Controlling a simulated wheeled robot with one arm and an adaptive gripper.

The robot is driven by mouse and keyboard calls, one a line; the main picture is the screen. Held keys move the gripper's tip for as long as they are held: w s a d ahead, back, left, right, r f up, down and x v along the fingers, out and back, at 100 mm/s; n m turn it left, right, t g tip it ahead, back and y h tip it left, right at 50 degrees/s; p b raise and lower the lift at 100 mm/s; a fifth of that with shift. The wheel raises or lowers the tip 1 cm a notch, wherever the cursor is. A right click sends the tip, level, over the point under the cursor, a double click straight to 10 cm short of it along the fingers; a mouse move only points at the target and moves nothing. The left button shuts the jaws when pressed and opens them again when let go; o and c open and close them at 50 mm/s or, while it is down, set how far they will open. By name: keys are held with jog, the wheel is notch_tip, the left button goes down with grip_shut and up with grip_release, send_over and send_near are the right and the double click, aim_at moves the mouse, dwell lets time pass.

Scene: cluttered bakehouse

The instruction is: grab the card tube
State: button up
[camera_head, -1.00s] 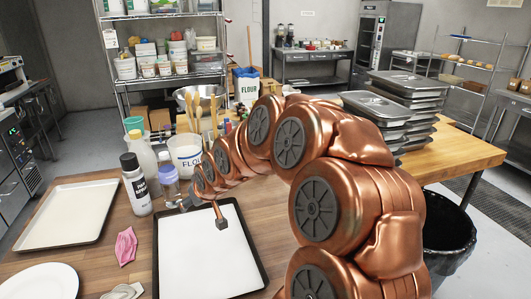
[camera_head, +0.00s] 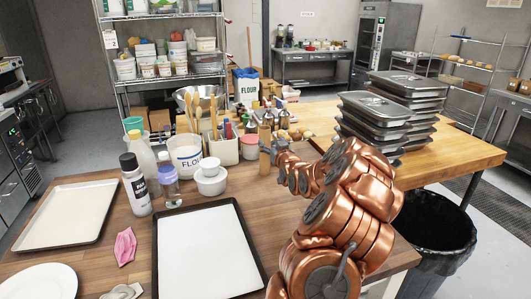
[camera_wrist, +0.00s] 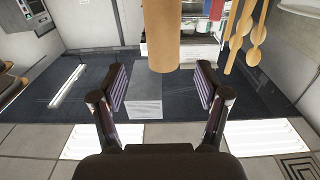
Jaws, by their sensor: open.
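The card tube (camera_head: 265,157) is a plain brown cylinder standing upright on the wooden table, right of the utensil crock. In the wrist view, which looks upside down, the tube (camera_wrist: 162,35) hangs from the top edge, its free end in line with the gap between my fingers. My gripper (camera_wrist: 161,78) is open and empty, with a finger on either side of that gap. In the head view my gripper (camera_head: 278,147) is just right of the tube, close to it; I cannot tell whether they touch.
A crock (camera_head: 226,151) of wooden utensils and a pink-lidded tub (camera_head: 249,147) stand left of the tube. Several bottles (camera_head: 268,121) are behind it. White bowls (camera_head: 211,179) and a lined tray (camera_head: 205,245) are nearer. Stacked metal pans (camera_head: 385,120) stand at right.

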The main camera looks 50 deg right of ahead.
aim_at(267, 135)
jog(key=shift+p+x, duration=0.55)
jog(key=shift+x, duration=0.8)
jog(key=w, duration=0.1)
jog(key=w+p, duration=0.1)
jog(key=d+p, duration=0.1)
jog(key=shift+w+r, duration=0.4)
jog(key=shift+p+x, duration=0.4)
jog(key=shift+x, duration=0.7)
jog(key=shift+f, duration=0.15)
jog(key=c, duration=1.3)
jog(key=shift+o, duration=0.2)
